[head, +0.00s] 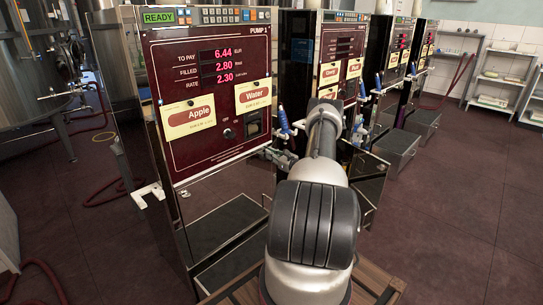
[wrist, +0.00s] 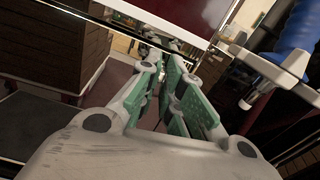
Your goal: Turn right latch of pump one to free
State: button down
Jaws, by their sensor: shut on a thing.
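Pump one (head: 208,75) stands at the left with a dark red front panel marked PUMP 1 and a green READY display. My gripper (head: 282,157) is at the right edge of its cabinet, just below the red panel. In the wrist view my gripper (wrist: 165,62) points at the pump's edge, its green-padded fingers close together. It is shut on the right latch, which the fingers and my arm mostly hide, so its angle cannot be told. A white bracket-like part (head: 152,192) sticks out at the pump's left side.
A blue-handled nozzle (head: 284,122) hangs at pump one's right side, close to my gripper; its blue handle (wrist: 292,28) also shows in the wrist view. More pumps (head: 392,62) stand behind to the right. The floor (head: 450,200) at the right is clear.

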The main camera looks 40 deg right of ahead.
jog(key=shift+a+f+n, duration=0.15)
jog(key=shift+n, duration=2.6)
jog(key=shift+a+f+n, duration=0.1)
jog(key=shift+f+n, duration=0.05)
jog(key=shift+n, duration=2.55)
jog(key=shift+a+f+n, duration=0.15)
jog(key=shift+n, duration=2.9)
jog(key=c, duration=1.6)
grip_release()
jog(key=s, duration=1.2)
jog(key=shift+d, duration=0.45)
